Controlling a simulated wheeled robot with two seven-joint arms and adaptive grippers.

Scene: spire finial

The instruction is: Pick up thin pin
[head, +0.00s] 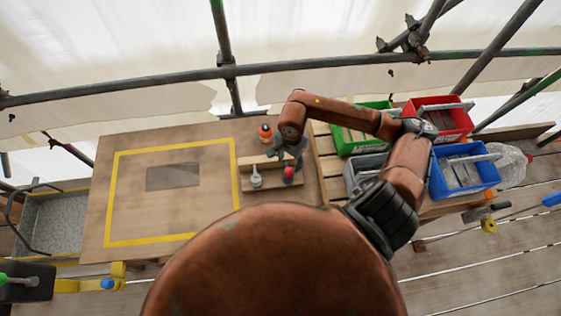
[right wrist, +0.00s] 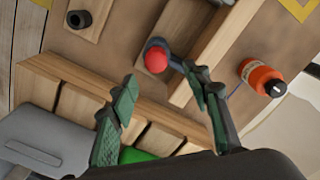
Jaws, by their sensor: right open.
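No thin pin stands out clearly. A red ball-topped piece (right wrist: 156,61) with a dark grey-blue base stands on the wooden tray (right wrist: 205,55). It also shows in the head view (head: 289,173). A short thin grey bit (right wrist: 176,66) shows beside it, close to one fingertip; I cannot tell whether it is the pin. My right gripper (right wrist: 160,78) is open, its fingers spread with the red-topped piece just beyond the gap. In the head view my right gripper (head: 288,153) hangs over the tray's back edge. My left gripper is not in view.
An orange bottle (right wrist: 261,78) stands behind the tray. A grey ringed piece (head: 256,177) sits on the tray's left. Green (head: 350,145), red (head: 455,103) and blue (head: 437,181) bins stand at right. The yellow-taped board area (head: 118,200) at left is mostly clear.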

